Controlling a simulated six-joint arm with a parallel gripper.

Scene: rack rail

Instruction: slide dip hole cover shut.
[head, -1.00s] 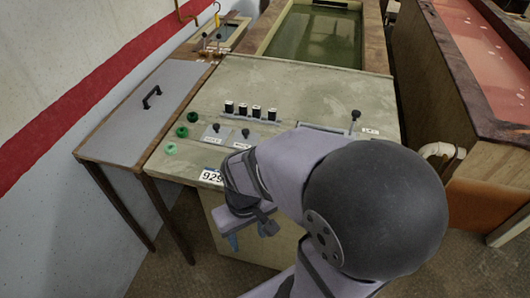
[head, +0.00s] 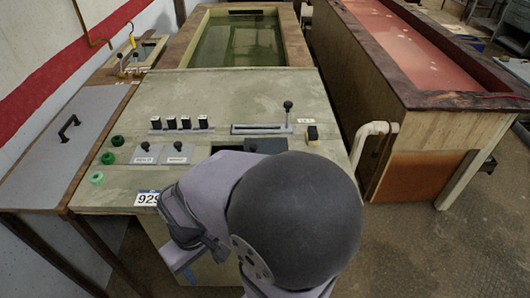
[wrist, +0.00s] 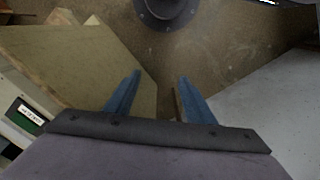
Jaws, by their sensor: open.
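A flat grey panel (head: 62,150) with a black bar handle (head: 68,127) lies on the wood-framed bench at the left in the head view; it looks like the cover. A small wood-framed opening (head: 140,52) with taps lies beyond its far end. My gripper (wrist: 159,75) shows in the wrist view with two blue fingers apart and nothing between them. In the head view it is low in front of the console, mostly hidden by my arm, to the right of the panel and well apart from its handle.
The console (head: 225,95) carries green knobs (head: 108,158), black switches (head: 180,122) and an upright lever (head: 288,108). My arm hides part of a dark recess (head: 262,145). A water-filled tank (head: 240,42) stands behind, with a reddish tank (head: 400,35) at the right.

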